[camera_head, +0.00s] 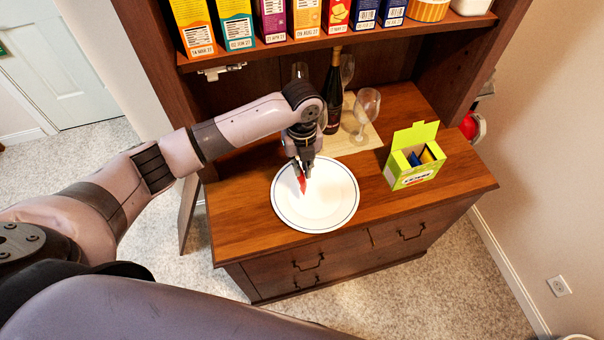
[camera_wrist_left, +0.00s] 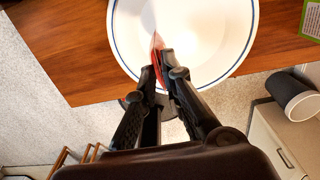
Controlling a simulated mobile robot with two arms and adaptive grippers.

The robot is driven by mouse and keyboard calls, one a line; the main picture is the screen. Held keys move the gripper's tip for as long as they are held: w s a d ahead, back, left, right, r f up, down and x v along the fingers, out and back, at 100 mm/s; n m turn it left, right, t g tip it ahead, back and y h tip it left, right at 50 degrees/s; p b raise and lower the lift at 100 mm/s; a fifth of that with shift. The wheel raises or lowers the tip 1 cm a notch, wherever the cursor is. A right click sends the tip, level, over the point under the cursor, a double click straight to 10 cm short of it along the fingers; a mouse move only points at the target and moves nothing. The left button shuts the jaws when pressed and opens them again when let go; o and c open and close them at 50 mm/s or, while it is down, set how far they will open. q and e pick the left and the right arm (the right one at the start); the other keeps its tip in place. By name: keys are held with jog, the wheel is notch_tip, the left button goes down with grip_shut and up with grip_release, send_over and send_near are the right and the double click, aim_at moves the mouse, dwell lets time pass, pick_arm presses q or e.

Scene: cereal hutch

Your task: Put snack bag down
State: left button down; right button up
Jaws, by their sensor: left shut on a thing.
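The snack bag (camera_head: 302,184) is small and red. My left gripper (camera_head: 301,170) is shut on it and holds it over the white plate (camera_head: 335,205) with a blue rim line. The snack bag also shows in the left wrist view (camera_wrist_left: 156,52), edge-on between the fingertips of my left gripper (camera_wrist_left: 162,72). I cannot tell whether the bag touches the plate. The plate rests on the wooden counter of the hutch. My right gripper does not show.
An open green box (camera_head: 412,165) with small packs inside stands right of the plate. A dark bottle (camera_head: 333,95) and wine glasses (camera_head: 366,108) stand behind it. Cereal boxes (camera_head: 237,22) line the shelf above. The counter's left front (camera_head: 236,232) is bare.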

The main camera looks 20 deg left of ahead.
pick_arm(q)
notch_tip(320, 180, down, 4)
jog(key=shift+p, duration=0.35)
jog(key=shift+f, duration=0.4)
jog(key=shift+f, duration=0.1)
jog(key=c, duration=1.7)
grip_release()
notch_tip(320, 180, up, 11)
jog(key=shift+r+b, duration=0.1)
jog(key=shift+b, duration=0.8)
jog(key=shift+r, duration=0.55)
